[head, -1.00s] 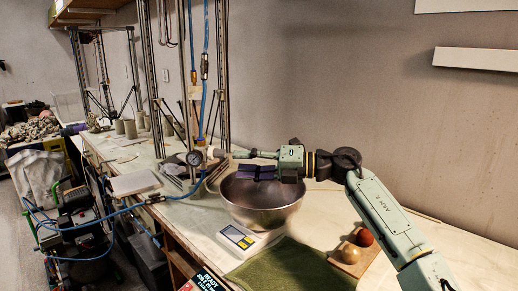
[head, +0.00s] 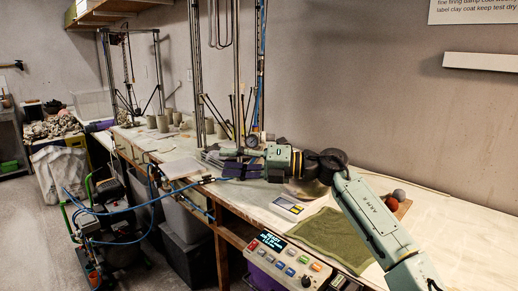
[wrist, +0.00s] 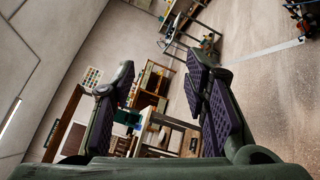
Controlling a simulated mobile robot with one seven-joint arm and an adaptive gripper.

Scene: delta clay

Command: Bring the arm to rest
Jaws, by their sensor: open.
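My arm reaches in from the lower right in the head view, and my gripper (head: 230,170) points left above the workbench. In the wrist view my gripper (wrist: 165,100) has its two dark ridged finger pads wide apart with nothing between them. Beyond the pads, the wrist view shows the room tilted, with floor and distant furniture. In the head view a metal bowl (head: 312,190) stands on the bench, mostly hidden behind my arm.
A small scale (head: 287,206), a green cloth (head: 330,232) and a board with balls (head: 395,200) lie on the bench. Metal frame posts (head: 240,80) rise behind my gripper. A control box (head: 285,262) sits at the front edge. Floor at left is open beside a compressor (head: 115,225).

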